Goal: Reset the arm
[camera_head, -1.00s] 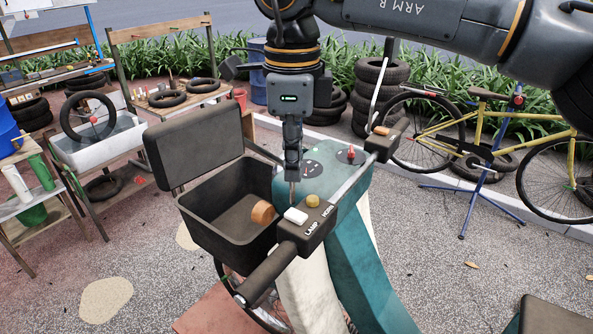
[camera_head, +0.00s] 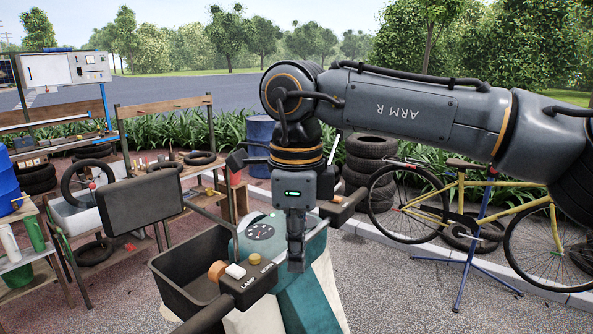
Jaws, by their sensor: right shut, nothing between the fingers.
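My right arm (camera_head: 405,105) comes in from the right, marked "ARM R", and bends down at its wrist. My right gripper (camera_head: 296,262) points down and is shut with nothing in it. It is in front of the teal cart body (camera_head: 300,295), just right of the handlebar control box (camera_head: 247,280) with its white switch and yellow button. I cannot tell whether it touches anything. An orange-brown round piece (camera_head: 217,270) shows beside the switch box. My left gripper is out of view.
A yellow bicycle (camera_head: 455,190) on a blue stand is at the right. A tyre stack (camera_head: 365,170) and a blue barrel (camera_head: 260,135) stand behind. Benches with tyres (camera_head: 165,150) are at the left. The pavement at lower right (camera_head: 400,290) is clear.

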